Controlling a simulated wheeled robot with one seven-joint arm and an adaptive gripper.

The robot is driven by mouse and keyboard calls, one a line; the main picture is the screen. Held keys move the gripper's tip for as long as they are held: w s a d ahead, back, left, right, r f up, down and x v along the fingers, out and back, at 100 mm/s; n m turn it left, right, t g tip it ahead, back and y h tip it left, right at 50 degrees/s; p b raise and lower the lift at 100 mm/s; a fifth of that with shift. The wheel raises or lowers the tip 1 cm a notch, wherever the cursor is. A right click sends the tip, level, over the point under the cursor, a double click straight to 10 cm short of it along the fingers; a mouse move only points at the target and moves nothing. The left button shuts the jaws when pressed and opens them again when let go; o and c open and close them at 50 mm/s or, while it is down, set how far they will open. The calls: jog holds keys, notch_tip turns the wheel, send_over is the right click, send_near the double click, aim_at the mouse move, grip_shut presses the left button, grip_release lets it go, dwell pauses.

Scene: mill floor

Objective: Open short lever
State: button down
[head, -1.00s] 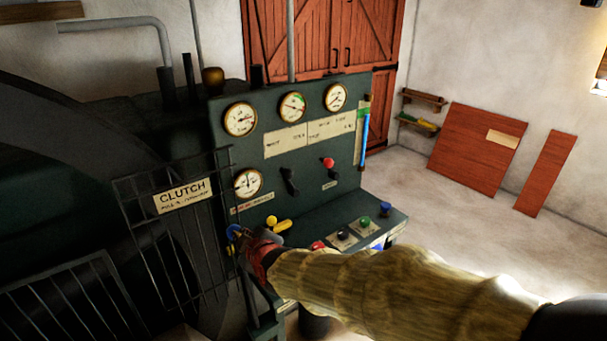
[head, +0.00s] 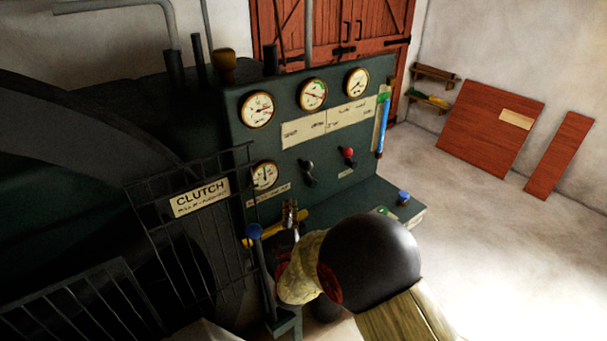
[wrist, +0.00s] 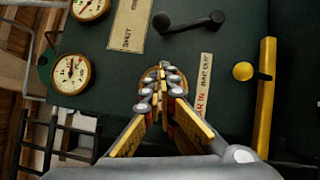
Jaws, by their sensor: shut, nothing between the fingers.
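The green machine panel (head: 290,140) carries several levers; no label I can read says which is the short one. A small dark lever with a grey knob (head: 306,167) points downward; it also shows in the wrist view (wrist: 190,21) beside the SHUT plate (wrist: 130,22). A red-knobbed lever (head: 348,154) is to its right. My gripper (head: 290,207) is shut and empty, in front of the lower panel, below and left of the grey-knobbed lever. In the wrist view my closed fingertips (wrist: 163,75) point at the panel, apart from that lever.
A yellow bar (wrist: 266,95) and yellow knob (wrist: 243,71) are right of my fingers. A blue-knobbed upright lever (head: 255,232) and the CLUTCH guard grating (head: 190,235) stand left of my gripper. Gauges (head: 258,109) line the panel. Open floor (head: 480,240) lies right.

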jog(key=w+d+r+b, duration=0.2)
jog(key=w, duration=1)
jog(key=shift+w+d+b, duration=0.3)
jog(key=shift+w+d, duration=0.05)
jog(key=w+d+r+m+g+p, duration=0.3)
jog(key=w+d+m, duration=0.3)
jog(key=d, duration=0.6)
jog(key=shift+w+r+g, duration=0.6)
jog(key=shift+w+r, duration=0.05)
jog(key=shift+w, duration=0.45)
